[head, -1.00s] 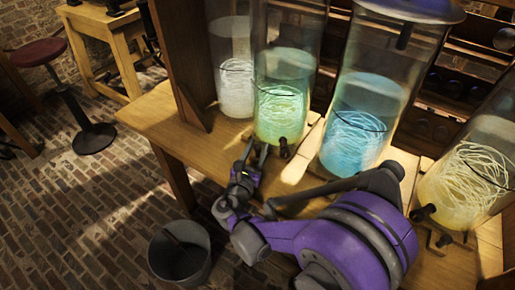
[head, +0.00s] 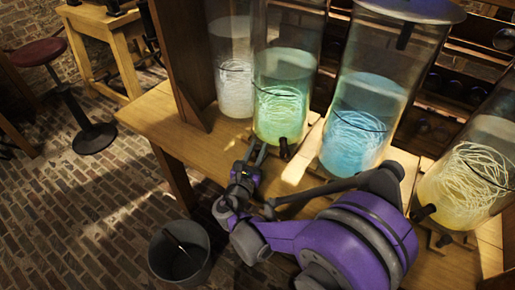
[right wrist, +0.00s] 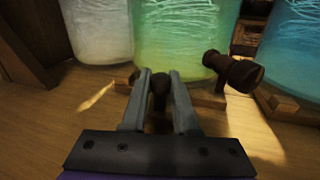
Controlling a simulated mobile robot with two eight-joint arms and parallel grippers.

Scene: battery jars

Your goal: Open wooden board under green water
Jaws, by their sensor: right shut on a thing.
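The jar of green water (head: 283,105) stands on the wooden table, and it also shows in the right wrist view (right wrist: 180,35). Its dark tap (right wrist: 235,72) sticks out at the front right. Part of the wooden board (right wrist: 207,97) shows under the jar. My right gripper (head: 257,152) is in front of the jar's base, left of the tap. In the right wrist view its fingers (right wrist: 160,82) are shut on a dark knob (right wrist: 159,97) in front of the board. The link between knob and board is hidden. My left gripper is not in view.
Jars of white (head: 236,88), blue (head: 352,140) and yellow water (head: 465,185) stand alongside. The table (head: 165,120) has bare room at its left end. A dark bucket (head: 180,265) stands on the brick floor below, and a red stool (head: 38,52) is far left.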

